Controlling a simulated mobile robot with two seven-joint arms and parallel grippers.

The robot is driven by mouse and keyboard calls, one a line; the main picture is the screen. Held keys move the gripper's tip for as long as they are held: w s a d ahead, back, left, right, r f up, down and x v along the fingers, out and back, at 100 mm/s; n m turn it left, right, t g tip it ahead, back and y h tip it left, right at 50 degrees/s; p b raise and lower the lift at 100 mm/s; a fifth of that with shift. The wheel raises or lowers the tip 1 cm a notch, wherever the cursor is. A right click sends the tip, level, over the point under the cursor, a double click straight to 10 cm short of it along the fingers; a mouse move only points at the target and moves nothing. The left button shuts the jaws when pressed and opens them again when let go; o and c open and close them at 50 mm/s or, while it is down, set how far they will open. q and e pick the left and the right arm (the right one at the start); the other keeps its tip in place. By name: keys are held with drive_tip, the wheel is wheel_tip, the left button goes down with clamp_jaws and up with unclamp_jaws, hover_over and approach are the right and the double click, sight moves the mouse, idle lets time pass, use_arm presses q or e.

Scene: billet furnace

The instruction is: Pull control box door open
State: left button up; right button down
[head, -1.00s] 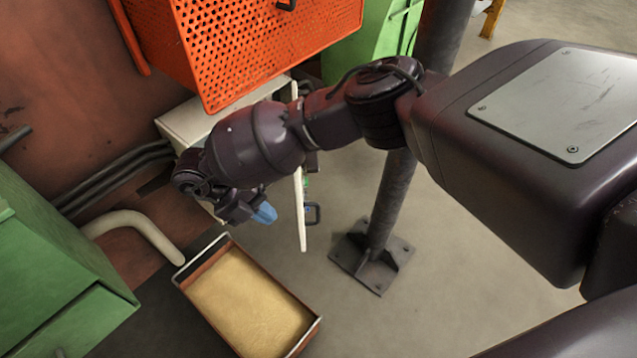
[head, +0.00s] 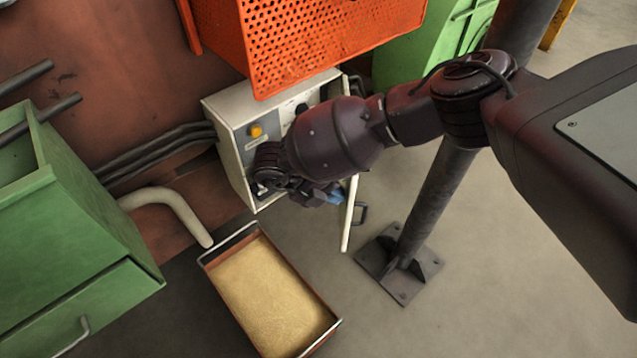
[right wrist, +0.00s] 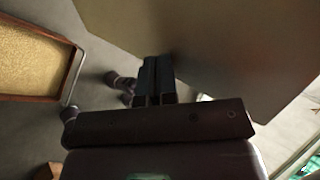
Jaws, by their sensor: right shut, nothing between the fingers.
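The white control box (head: 235,150) is on the wall below the orange mesh, with an orange button and other controls visible on its inner panel. Its door (head: 350,215) stands swung open to the right, seen nearly edge-on, with a dark handle (head: 361,213) on its outer side. My right gripper (head: 336,195) is shut and empty, on the inner side of the door, close to it; contact is unclear. In the right wrist view the shut fingers (right wrist: 156,75) point at a broad grey-brown surface, likely the door (right wrist: 220,50). My left gripper is not in view.
A tray of yellow granular material (head: 270,295) lies on the floor below the box. A green cabinet (head: 75,240) is at left. A dark post with a bolted base (head: 400,270) stands right of the door. Orange perforated mesh (head: 310,35) hangs above.

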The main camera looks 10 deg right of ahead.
sight(348, 188)
drive_tip(key=shift+d+r, duration=0.1)
drive_tip(key=shift+d, duration=1.7)
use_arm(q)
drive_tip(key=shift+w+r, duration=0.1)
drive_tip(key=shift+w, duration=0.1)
use_arm(e)
drive_tip(key=shift+d, duration=0.1)
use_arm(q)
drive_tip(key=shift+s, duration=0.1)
use_arm(e)
drive_tip(key=shift+d+r, duration=0.1)
